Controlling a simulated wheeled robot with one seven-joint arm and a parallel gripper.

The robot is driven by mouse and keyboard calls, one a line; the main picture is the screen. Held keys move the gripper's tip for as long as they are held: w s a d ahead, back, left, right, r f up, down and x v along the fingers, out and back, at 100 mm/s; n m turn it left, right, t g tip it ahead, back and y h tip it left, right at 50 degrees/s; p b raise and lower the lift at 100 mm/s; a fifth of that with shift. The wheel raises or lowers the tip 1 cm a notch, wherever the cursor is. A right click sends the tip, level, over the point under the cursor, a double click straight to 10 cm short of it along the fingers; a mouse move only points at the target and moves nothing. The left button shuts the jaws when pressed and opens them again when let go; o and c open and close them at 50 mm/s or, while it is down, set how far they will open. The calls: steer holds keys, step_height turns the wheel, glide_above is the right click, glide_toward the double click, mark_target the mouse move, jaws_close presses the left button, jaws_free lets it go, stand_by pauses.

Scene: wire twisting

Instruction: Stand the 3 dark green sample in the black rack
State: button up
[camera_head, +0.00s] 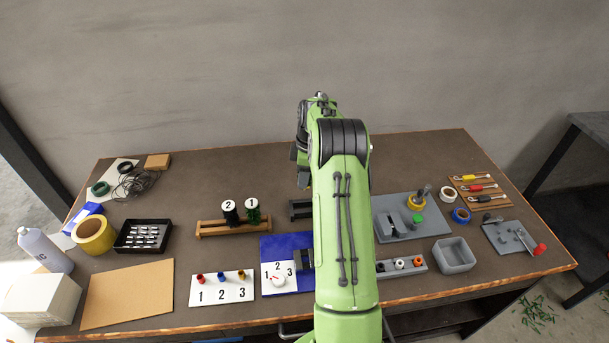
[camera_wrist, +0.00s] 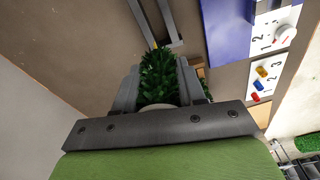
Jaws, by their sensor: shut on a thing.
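My gripper (camera_wrist: 157,85) is shut on a dark green bristly sample (camera_wrist: 160,75) in the wrist view. A pale round end of the sample shows at the gripper's base; its number cannot be read. The black rack (camera_head: 299,209) stands on the table left of my arm in the head view, partly hidden by it. A dark grey barred frame (camera_wrist: 167,42), seemingly this rack, shows beyond the sample in the wrist view, apart from it. In the head view, my arm hides the fingers and held sample.
A wooden rack (camera_head: 234,231) holds dark samples marked 2 (camera_head: 229,212) and 1 (camera_head: 253,211). A blue mat (camera_head: 283,243) and numbered white boards lie in front. A grey plate (camera_head: 428,224) with fixtures and a grey bin (camera_head: 454,256) are right of my arm.

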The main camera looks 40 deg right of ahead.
steer(key=shift+f+b, duration=1.5)
steer(key=shift+f, duration=1)
steer(key=shift+f, duration=0.1)
steer(key=shift+f, duration=0.35)
steer(key=shift+f+b, duration=1.3)
steer(key=shift+f, duration=0.45)
steer(key=o, duration=1)
steer(key=shift+r, duration=0.15)
steer(key=r+p, duration=0.1)
steer(key=r, duration=0.4)
steer(key=s+d+r+p, duration=0.1)
steer(key=r, duration=0.4)
steer(key=r+p, duration=0.1)
steer(key=r, duration=0.4)
steer(key=shift+s+d+r+p, duration=0.15)
steer(key=shift+s+r+p, duration=0.05)
steer(key=shift+r+p, duration=0.1)
